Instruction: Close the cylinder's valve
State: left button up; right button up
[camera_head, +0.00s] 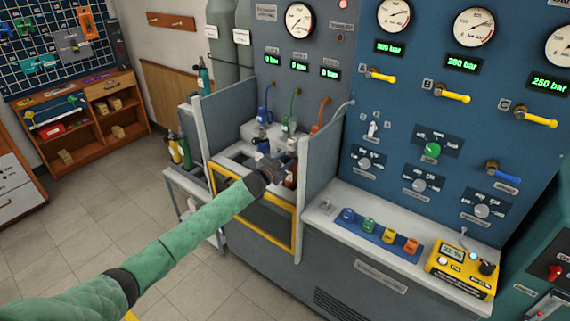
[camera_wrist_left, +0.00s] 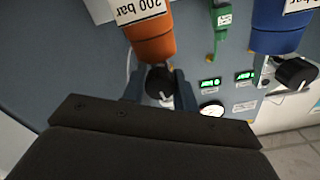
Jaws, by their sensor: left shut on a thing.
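The orange cylinder (camera_wrist_left: 152,32) is labelled 200 bar and appears inverted at the top of the left wrist view. Its black valve knob (camera_wrist_left: 158,82) sits between the fingers of my left gripper (camera_wrist_left: 160,90), which is shut on it. In the head view my left gripper (camera_head: 279,165) reaches into the test bay, and the orange cylinder (camera_head: 292,174) shows only partly behind it. The knob is hidden there. My right gripper is in neither view.
A blue cylinder (camera_wrist_left: 280,25) with its own black knob (camera_wrist_left: 297,72) stands beside the orange one. The bay has grey side walls and a yellow-framed front (camera_head: 262,228). Coloured hoses hang behind. A shelf with coloured fittings (camera_head: 375,233) lies right of the bay.

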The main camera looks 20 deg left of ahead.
pick_arm(q)
jog(key=shift+m+b, duration=0.4)
jog(key=shift+m, duration=0.7)
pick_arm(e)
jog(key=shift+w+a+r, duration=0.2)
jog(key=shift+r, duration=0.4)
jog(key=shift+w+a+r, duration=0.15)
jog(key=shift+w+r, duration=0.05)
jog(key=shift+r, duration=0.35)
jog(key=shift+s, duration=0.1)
